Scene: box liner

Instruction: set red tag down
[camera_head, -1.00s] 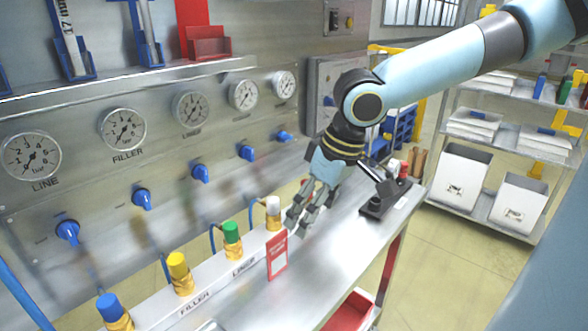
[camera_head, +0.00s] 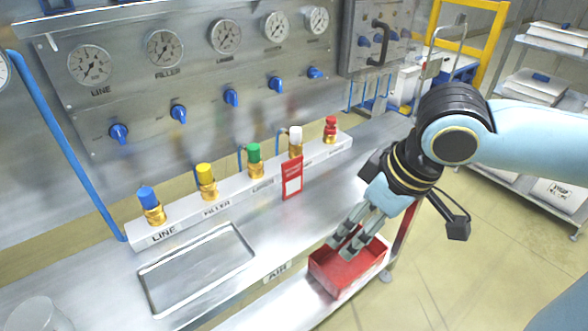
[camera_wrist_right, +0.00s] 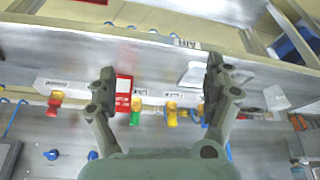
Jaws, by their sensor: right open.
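The red tag (camera_head: 292,177), a red card with a white panel, stands upright on the steel bench. It is against the front of the valve rail, between the green-capped and white-capped valves. In the right wrist view the red tag (camera_wrist_right: 123,92) shows beside the left finger. My right gripper (camera_head: 345,246) is open and empty, to the right and front of the tag and apart from it. In the head view its fingers overlap the red bin. The wrist view also shows the open right gripper (camera_wrist_right: 160,78). My left gripper is not in view.
The valve rail (camera_head: 165,232) carries blue, yellow, green, white and red caps. A shallow tray recess (camera_head: 197,268) lies at the bench's front left. A red bin (camera_head: 346,270) sits below the bench edge. Gauges and blue knobs line the back panel. The bench right of the tag is clear.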

